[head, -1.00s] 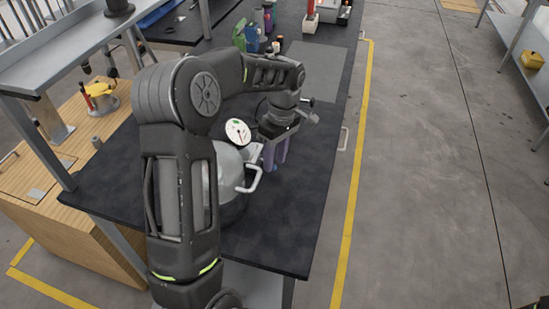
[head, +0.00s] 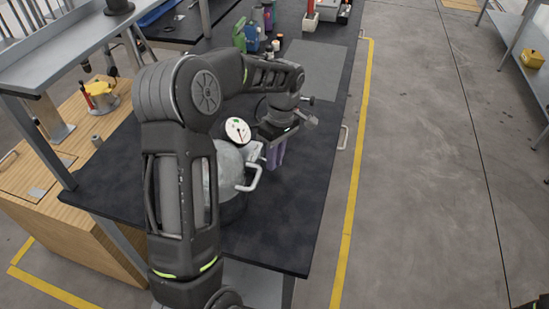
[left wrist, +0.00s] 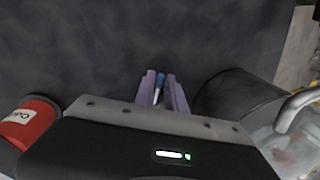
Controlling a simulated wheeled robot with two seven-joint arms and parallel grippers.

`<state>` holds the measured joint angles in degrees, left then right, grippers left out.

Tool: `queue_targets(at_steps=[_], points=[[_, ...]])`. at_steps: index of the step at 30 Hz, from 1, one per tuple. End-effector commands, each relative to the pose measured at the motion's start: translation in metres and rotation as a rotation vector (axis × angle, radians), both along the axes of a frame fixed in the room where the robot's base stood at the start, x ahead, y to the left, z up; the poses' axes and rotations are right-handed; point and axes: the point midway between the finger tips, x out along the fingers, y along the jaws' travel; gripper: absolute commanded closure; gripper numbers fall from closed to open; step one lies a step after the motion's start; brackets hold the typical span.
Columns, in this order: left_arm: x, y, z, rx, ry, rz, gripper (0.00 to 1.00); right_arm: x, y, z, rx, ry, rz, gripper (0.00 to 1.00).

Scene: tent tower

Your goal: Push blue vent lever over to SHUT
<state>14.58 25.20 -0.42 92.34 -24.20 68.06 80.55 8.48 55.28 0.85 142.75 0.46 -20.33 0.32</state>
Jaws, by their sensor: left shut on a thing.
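My left gripper (head: 276,158) points down beside the silver-domed vessel (head: 228,168) on the dark bench. Its purple fingers also show in the left wrist view (left wrist: 161,84), close together around a slim pale rod with a blue tip, which I take as the blue vent lever (left wrist: 160,79). The gripper is shut on it. The lever's base and any SHUT marking are hidden, and the lever cannot be made out in the head view. A round white gauge (head: 238,130) stands on the vessel.
The vessel's silver handle (head: 252,180) sticks out close to my left gripper. A red container (left wrist: 32,122) with a white label lies at the left of the wrist view. Bottles (head: 251,38) stand at the bench's far end. The bench's near right part is clear.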

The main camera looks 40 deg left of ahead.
Motion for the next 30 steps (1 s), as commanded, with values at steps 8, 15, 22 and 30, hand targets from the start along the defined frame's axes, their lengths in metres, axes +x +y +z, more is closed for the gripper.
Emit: queue_targets(at_steps=[8, 15, 22, 30], points=[[-0.002, 0.000, -0.001, 0.001, -0.002, -0.037, 1.00, 0.000, 0.000, -0.003, 0.001, -0.001, 0.000, 0.64], [-0.010, 0.001, 0.000, 0.001, -0.001, -0.212, 1.00, 0.002, 0.001, -0.011, 0.003, -0.005, 0.001, 0.64], [-0.010, 0.002, 0.001, 0.001, 0.000, -0.215, 1.00, 0.002, 0.001, -0.010, 0.003, -0.004, 0.002, 0.64], [-0.010, 0.001, 0.000, 0.000, 0.000, -0.213, 0.64, 0.002, 0.001, -0.010, 0.003, -0.004, 0.002, 0.64]])
